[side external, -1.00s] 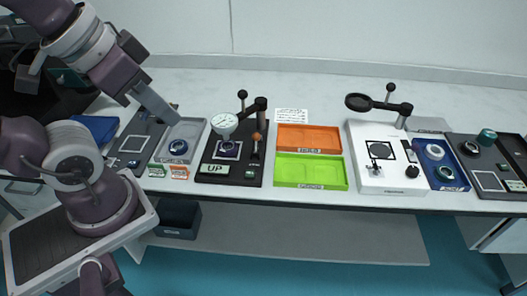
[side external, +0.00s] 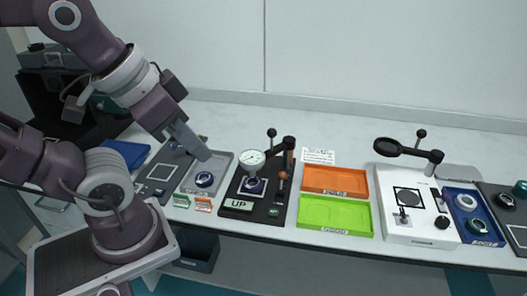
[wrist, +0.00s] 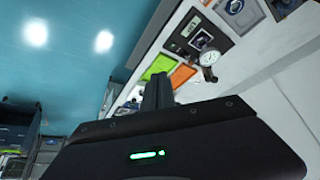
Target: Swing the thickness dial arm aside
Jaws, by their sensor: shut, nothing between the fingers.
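The thickness dial (side external: 252,160) has a round white face and hangs from a black arm (side external: 277,151) on a post with a ball knob. It stands over a black base plate (side external: 238,213) marked "UP", with a small dark part (side external: 253,185) on a pad below the dial. An orange-topped lever (side external: 282,177) stands to the right of the dial. The dial also shows in the wrist view (wrist: 209,58). My gripper (side external: 203,155) is shut and empty, in the air to the left of the dial, apart from it. Its fingers also show in the wrist view (wrist: 157,92).
A grey tray (side external: 218,165) with a ringed part lies left of the dial base. Orange (side external: 335,181) and green (side external: 335,213) trays lie to its right. A white station (side external: 425,232) with a magnifier (side external: 388,146) on an arm stands further right.

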